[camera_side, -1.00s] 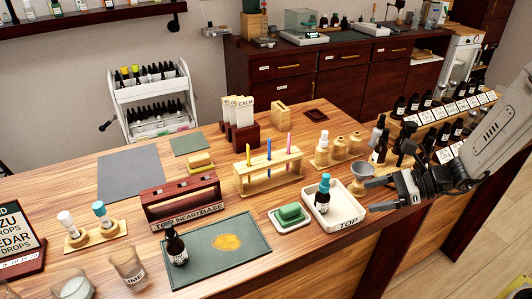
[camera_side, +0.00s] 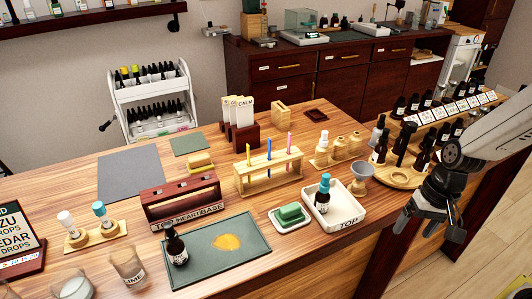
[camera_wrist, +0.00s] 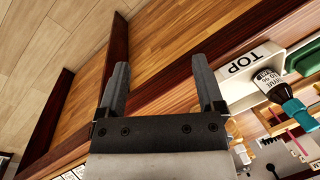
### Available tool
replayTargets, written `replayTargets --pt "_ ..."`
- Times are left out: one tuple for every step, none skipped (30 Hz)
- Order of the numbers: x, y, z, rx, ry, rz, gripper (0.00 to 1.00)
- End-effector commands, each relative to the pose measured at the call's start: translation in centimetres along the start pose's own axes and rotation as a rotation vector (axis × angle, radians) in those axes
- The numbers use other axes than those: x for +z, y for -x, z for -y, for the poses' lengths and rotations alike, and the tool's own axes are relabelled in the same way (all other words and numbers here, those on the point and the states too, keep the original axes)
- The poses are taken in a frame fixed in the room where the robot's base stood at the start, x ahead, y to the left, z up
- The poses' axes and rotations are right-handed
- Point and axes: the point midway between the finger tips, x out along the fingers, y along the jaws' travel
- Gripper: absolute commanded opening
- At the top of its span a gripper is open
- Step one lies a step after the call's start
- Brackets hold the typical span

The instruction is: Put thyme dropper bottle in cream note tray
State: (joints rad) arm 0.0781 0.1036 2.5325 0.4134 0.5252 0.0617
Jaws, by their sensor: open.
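The cream tray (camera_side: 349,210), marked TOP, stands near the table's front edge. A dark dropper bottle (camera_side: 322,203) with a teal cap stands in it; its label is only partly legible, so I cannot confirm it is thyme. In the wrist view, the tray (camera_wrist: 235,88) and the bottle (camera_wrist: 268,78) show at the right. A dark bottle (camera_side: 177,247) with a black cap stands on the dark green mat. My gripper (camera_side: 430,225) is open and empty, right of the tray and apart from it. Its spread fingers (camera_wrist: 160,75) show nothing between them in the wrist view.
A green block on a white dish (camera_side: 290,216) sits just left of the tray. A funnel (camera_side: 360,178) stands behind the tray's right side. Bottles on a round wooden stand (camera_side: 400,178) are behind my gripper. A wooden rack (camera_side: 268,177) stands farther back.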

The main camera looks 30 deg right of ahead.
Motion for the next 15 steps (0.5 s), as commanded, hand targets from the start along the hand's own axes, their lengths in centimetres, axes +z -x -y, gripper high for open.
replayTargets --pt "-0.4 0.3 -0.1 0.026 0.087 -0.041 0.86" --pt "-0.6 0.6 -0.1 0.041 0.135 -0.065 0.86" --pt "-1.0 0.8 -0.2 0.06 0.199 -0.095 0.86" --pt "-1.2 1.0 -0.2 0.073 0.243 -0.115 0.86" --pt "-1.5 1.2 -0.2 0.084 0.284 -0.136 0.86" --pt "-1.7 1.4 -0.1 0.098 0.336 -0.16 0.86" --pt "-1.9 1.6 -0.1 0.107 0.371 -0.176 0.86" --pt "-2.1 1.7 0.0 0.115 0.402 -0.19 0.86" --pt "-2.3 1.9 0.0 0.124 0.437 -0.206 0.86" --pt "-2.4 2.0 0.1 0.13 0.46 -0.217 0.86" --pt "-2.5 2.1 0.1 0.135 0.477 -0.226 0.86" --pt "-2.6 2.2 0.2 0.14 0.497 -0.233 0.86" --pt "-2.6 2.2 0.2 0.143 0.507 -0.238 0.86" --pt "-2.7 2.3 0.2 0.145 0.515 -0.241 0.86" --pt "-2.7 2.3 0.2 0.146 0.522 -0.244 0.86"
